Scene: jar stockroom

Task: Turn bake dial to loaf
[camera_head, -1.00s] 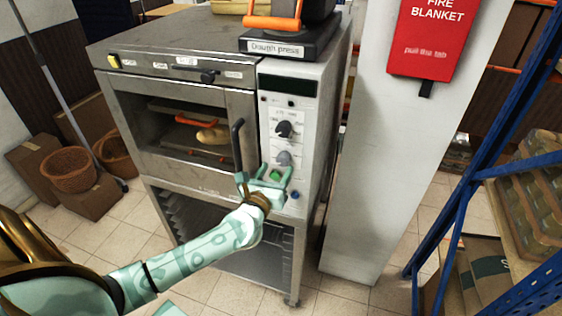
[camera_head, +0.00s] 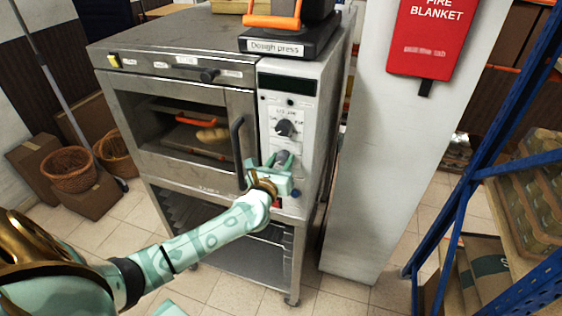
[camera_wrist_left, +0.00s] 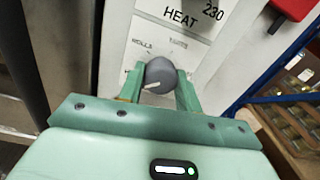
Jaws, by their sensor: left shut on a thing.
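The bake dial is the lower grey knob (camera_head: 282,155) on the oven's control panel, and it shows large in the left wrist view (camera_wrist_left: 163,72). Its white pointer mark faces the lower left there. A label above it seems to read "ROLLS"; other words around it are hidden or too small to read. My left gripper (camera_head: 280,163) is shut on this dial, with one green finger on each side of it in the left wrist view (camera_wrist_left: 160,78). The dark heat dial (camera_head: 285,128) sits above, apart from the gripper. My right gripper is not in view.
The oven door (camera_head: 180,130) is shut, with a loaf (camera_head: 212,134) behind its glass. Its vertical handle (camera_head: 238,150) stands out just left of my gripper. A white pillar (camera_head: 385,160) stands right of the oven, and a blue rack (camera_head: 480,150) is farther right.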

